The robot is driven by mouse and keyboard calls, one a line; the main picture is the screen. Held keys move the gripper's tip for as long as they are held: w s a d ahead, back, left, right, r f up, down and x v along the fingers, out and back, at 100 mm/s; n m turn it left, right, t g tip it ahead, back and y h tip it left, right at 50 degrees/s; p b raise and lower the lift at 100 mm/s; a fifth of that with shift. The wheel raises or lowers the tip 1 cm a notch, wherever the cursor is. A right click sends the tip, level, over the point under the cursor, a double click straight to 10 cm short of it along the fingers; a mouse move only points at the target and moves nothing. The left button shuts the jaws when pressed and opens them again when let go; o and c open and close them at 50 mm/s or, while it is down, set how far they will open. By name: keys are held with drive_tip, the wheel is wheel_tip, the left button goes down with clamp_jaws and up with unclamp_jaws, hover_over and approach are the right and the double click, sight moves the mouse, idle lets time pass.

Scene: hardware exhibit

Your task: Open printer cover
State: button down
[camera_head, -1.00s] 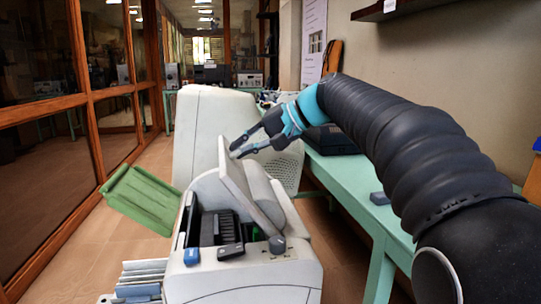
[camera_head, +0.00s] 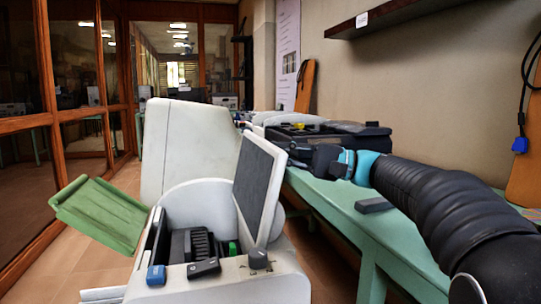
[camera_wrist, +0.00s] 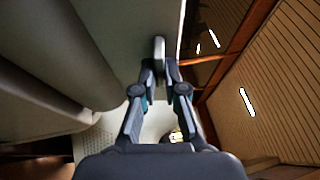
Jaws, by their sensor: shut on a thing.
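The printer (camera_head: 215,285) is a white machine at the lower middle of the head view, with its dark inner works exposed. Its cover (camera_head: 257,180) stands raised and leans to the right, its dark inner face showing. My gripper (camera_head: 293,152) is at the cover's upper right edge, partly hidden behind it in the head view. In the wrist view the fingers (camera_wrist: 158,68) are close together at the edge of a grey panel (camera_wrist: 115,35), which appears to be the cover. The exact contact is hard to see.
A green tray (camera_head: 100,213) sticks out at the printer's left. A tall white casing (camera_head: 190,145) stands behind it. A green table (camera_head: 345,215) on the right holds a small dark block (camera_head: 374,205) and dark equipment. A shelf (camera_head: 390,18) juts from the right wall.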

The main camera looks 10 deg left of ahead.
drive_tip(key=shift+w+d+f, duration=0.3)
drive_tip(key=shift+d+f, duration=0.3)
drive_tip(key=shift+d, duration=0.1)
drive_tip(key=c, duration=1.2)
unclamp_jaws()
drive_tip(key=shift+a, duration=0.15)
drive_tip(key=shift+c, duration=0.2)
drive_tip(key=d+f, duration=0.2)
drive_tip(key=d, duration=1)
drive_tip(key=shift+a, duration=0.1)
